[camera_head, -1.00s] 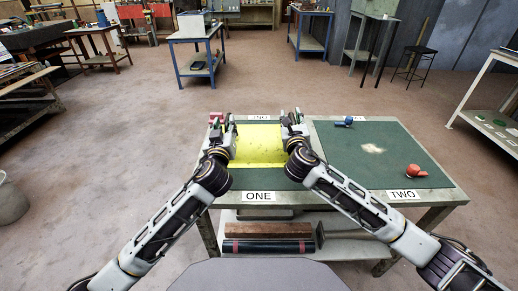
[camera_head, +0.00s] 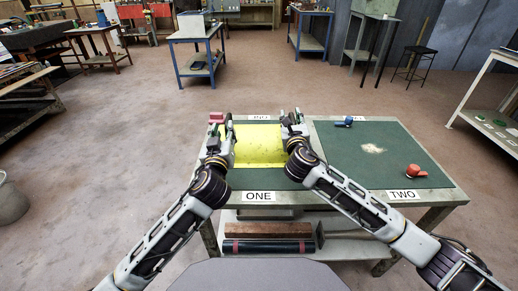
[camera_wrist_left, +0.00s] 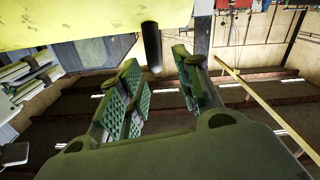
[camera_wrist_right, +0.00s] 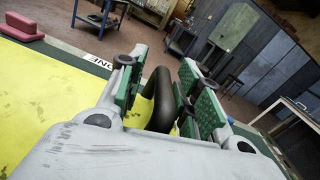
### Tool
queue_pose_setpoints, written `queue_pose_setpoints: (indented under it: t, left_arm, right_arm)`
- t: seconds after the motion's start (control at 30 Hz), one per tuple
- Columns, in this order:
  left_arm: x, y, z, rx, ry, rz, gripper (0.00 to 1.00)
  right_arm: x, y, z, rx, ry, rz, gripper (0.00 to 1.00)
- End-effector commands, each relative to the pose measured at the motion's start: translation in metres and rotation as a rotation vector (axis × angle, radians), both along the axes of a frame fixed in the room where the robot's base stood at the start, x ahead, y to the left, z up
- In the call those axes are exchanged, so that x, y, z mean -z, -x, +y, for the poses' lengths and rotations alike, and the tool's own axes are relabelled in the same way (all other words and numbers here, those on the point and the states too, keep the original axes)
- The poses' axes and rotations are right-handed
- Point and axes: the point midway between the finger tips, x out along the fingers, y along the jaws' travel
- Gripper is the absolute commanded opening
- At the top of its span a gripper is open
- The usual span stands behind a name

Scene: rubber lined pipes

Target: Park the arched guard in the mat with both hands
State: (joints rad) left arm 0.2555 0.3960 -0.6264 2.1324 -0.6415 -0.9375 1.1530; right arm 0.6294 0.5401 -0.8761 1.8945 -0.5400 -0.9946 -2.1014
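The yellow arched guard (camera_head: 260,145) is over the left green mat, marked ONE (camera_head: 262,180), between my two grippers. The yellow sheet also shows in the left wrist view (camera_wrist_left: 70,22) and the right wrist view (camera_wrist_right: 55,95). My left gripper (camera_head: 224,122) is at the guard's left side; its fingers are apart, with a black handle (camera_wrist_left: 152,45) near the gap between their tips. My right gripper (camera_head: 293,120) is at the right side; its fingers stand apart on either side of a black curved handle (camera_wrist_right: 158,95). I cannot tell whether the guard touches the mat.
The right mat, TWO (camera_head: 345,165), holds a red item (camera_head: 415,171) and a blue item (camera_head: 344,122), with free room between them. A pinkish-red block (camera_wrist_right: 38,27) lies at the back left of the table. Dark pipes (camera_head: 268,246) lie on the shelf below.

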Motion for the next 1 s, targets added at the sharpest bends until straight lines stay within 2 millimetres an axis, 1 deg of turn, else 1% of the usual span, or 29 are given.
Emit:
queue_pose_setpoints:
  t: [0.17,0.37,0.67,1.0]
  left_arm:
    - [0.0,0.0,0.0,0.0,0.0,0.0,0.34]
    - [0.0,0.0,0.0,0.0,0.0,0.0,0.34]
    - [0.0,0.0,0.0,0.0,0.0,0.0,0.34]
    - [0.0,0.0,0.0,0.0,0.0,0.0,0.34]
  right_arm:
    - [0.0,0.003,0.0,-0.001,0.0,0.0,0.34]
    - [0.001,0.016,0.0,-0.001,0.0,0.0,0.34]
    - [0.0,0.048,0.0,-0.001,0.001,0.0,0.34]
    - [0.001,0.088,0.001,-0.001,0.001,0.001,0.34]
